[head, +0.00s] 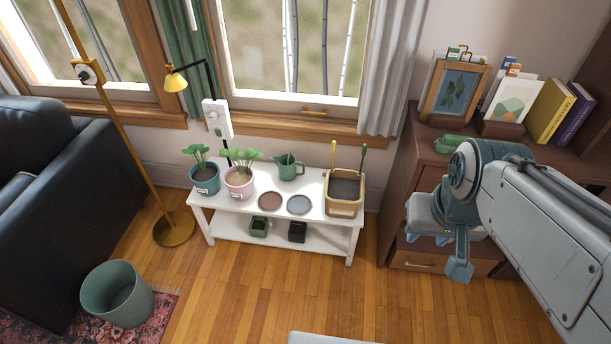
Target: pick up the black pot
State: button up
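The black pot (297,232) is small and square and stands on the lower shelf of the white bench (246,211). A small green pot (259,227) stands to its left on the same shelf. The bench's top board is above both pots. My gripper (447,258) is at the right, in front of the brown cabinet, well away from the black pot. It points down. One finger shows clearly and the other is partly hidden by the hand, so its opening is hard to judge. Nothing shows held in it.
The bench top bears a teal plant pot (205,180), a pink one (239,184), a green watering can (287,168), two saucers and a tan planter (342,207). A floor lamp (173,229), bin (118,296) and dark sofa are left. Wooden floor in front of the bench is clear.

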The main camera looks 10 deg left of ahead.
aim_at(297, 230)
jog(key=u, duration=2.4)
jog(key=i, duration=0.55)
jog(key=z, duration=2.3)
